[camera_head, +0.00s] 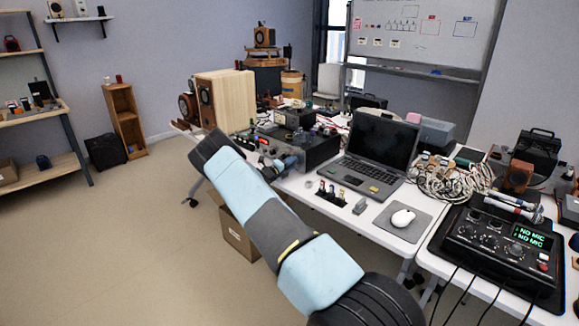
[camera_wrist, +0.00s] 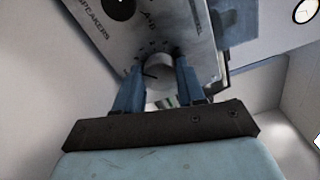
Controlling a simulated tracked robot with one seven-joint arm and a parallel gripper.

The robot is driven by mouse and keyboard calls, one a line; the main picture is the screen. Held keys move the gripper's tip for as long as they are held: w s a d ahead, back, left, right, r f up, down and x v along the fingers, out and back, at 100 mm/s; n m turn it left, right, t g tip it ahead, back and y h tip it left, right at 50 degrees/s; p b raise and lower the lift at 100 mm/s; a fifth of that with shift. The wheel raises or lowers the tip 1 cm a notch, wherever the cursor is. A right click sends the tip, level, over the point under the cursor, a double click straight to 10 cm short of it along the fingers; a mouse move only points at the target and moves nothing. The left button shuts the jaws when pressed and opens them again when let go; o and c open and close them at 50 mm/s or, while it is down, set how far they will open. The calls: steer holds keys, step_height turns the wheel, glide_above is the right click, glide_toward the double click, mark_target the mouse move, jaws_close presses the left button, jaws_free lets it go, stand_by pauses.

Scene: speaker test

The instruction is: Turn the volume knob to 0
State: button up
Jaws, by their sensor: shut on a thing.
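The volume knob (camera_wrist: 158,70) is a silver round knob with a dark pointer line, on the metal front panel (camera_wrist: 170,25) of an amplifier. The wrist view shows the panel tilted, with small scale marks around the knob too small to read. My gripper (camera_wrist: 159,66) has its two blue fingers on either side of the knob, shut on it. In the head view the amplifier (camera_head: 312,150) is a dark box on the white table. My gripper (camera_head: 284,163) is at its front there, and my arm hides part of the front; the knob cannot be made out.
A wooden speaker (camera_head: 233,100) stands behind the amplifier on the left. An open laptop (camera_head: 372,150) is to its right, with a white mouse (camera_head: 402,218) in front. A mixer (camera_head: 503,245) lies at the right. A cardboard box (camera_head: 238,238) is under the table.

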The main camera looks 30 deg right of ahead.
steer(key=shift+s+d+f, duration=0.1)
steer(key=o, duration=1.1)
steer(key=shift+c, duration=0.2)
steer(key=v, duration=1.3)
steer(key=shift+a, duration=0.45)
